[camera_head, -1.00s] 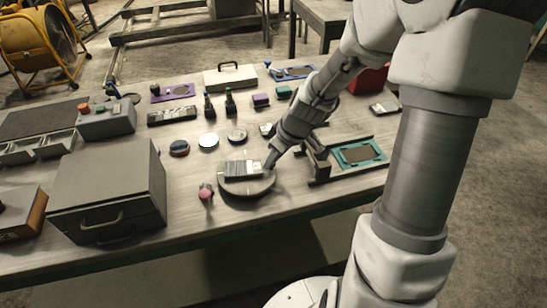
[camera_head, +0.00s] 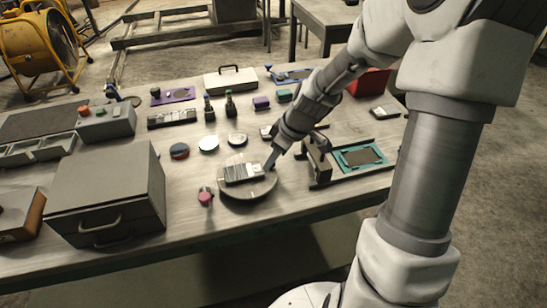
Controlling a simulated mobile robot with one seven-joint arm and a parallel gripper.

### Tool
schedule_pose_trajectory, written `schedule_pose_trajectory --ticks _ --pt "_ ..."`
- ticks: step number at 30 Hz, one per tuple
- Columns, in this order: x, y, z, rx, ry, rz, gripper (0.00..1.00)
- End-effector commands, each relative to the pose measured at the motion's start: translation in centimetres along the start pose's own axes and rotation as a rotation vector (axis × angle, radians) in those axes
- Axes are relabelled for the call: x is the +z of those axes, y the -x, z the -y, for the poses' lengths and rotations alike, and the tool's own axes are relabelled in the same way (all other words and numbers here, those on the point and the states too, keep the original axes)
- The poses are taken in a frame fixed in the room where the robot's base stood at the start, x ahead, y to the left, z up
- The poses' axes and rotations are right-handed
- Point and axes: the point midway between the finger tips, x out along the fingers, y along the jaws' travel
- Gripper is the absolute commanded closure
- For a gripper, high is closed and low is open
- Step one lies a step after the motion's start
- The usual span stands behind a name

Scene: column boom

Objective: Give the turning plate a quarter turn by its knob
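The turning plate (camera_head: 235,194) is a round, low grey disc near the front edge of the table, left of my arm. A flat block with light and dark stripes (camera_head: 244,173) lies on top of it. My gripper (camera_head: 271,164) points down at the right rim of the plate. Its fingertips are at or very close to the rim. I cannot make out the knob; the gripper seems to hide it. The fingers are too small and dark to tell whether they are open or shut.
A small pink-capped item (camera_head: 205,197) stands just left of the plate. A large grey drawer box (camera_head: 107,190) is further left. A fixture with a teal frame (camera_head: 361,157) is close on the gripper's right. Several discs and bottles stand behind the plate.

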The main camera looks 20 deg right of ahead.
Motion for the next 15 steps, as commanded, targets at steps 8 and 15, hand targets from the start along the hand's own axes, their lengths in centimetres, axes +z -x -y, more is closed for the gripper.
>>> schedule_pose_trajectory --ticks 8,15 --pt "0.0 0.3 0.0 0.001 -0.001 0.000 0.56" --pt "-0.1 3.8 -0.1 0.006 -0.002 -0.001 0.56"
